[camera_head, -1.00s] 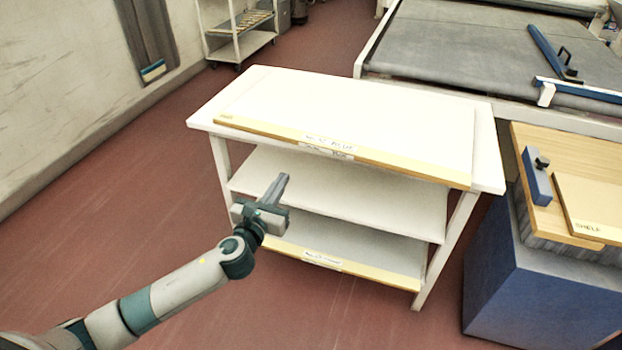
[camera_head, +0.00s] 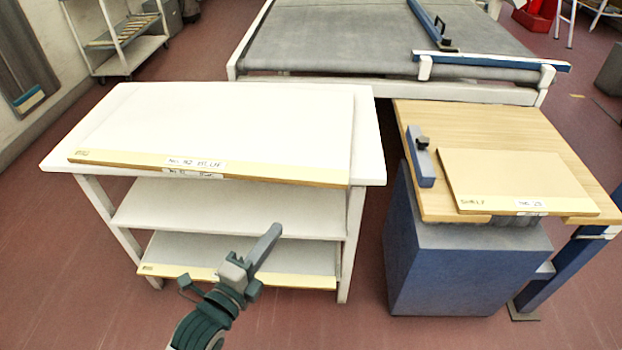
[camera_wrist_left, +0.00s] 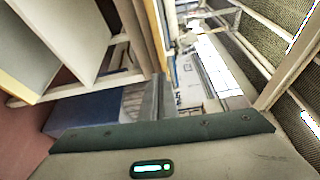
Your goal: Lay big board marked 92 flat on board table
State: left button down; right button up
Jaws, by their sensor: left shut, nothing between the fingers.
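A big white board (camera_head: 225,125) with a cream front edge lies flat on top of the white shelf table (camera_head: 367,150). The upper label on its front edge seems to read 92, though the print is blurred; a second label sits just below it. My left gripper (camera_head: 268,240) is shut and empty, in front of the table at about the height of its lower shelves in the picture, apart from the board. In the left wrist view the dark gripper body (camera_wrist_left: 165,132) fills the bottom. My right gripper is not in view.
Another board (camera_head: 240,277) lies on the bottom shelf. To the right, a wooden-topped table (camera_head: 480,125) carries a smaller board (camera_head: 515,175) and a blue clamp-like piece (camera_head: 420,160), above a blue block (camera_head: 460,270). A grey conveyor (camera_head: 350,40) stands behind.

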pick_arm(q)
jog(key=p, duration=0.2)
send_near(299, 181)
jog(key=w+d, duration=0.2)
jog(key=d, duration=0.2)
jog(key=w, duration=0.1)
jog(key=w+a, duration=0.1)
jog(key=shift+w+a+n, duration=0.1)
jog(key=shift+w+n, duration=0.2)
jog(key=shift+n, duration=0.1)
jog(key=shift+w+a+f, duration=0.1)
jog(key=shift+w+a, duration=0.05)
jog(key=shift+w, duration=0.25)
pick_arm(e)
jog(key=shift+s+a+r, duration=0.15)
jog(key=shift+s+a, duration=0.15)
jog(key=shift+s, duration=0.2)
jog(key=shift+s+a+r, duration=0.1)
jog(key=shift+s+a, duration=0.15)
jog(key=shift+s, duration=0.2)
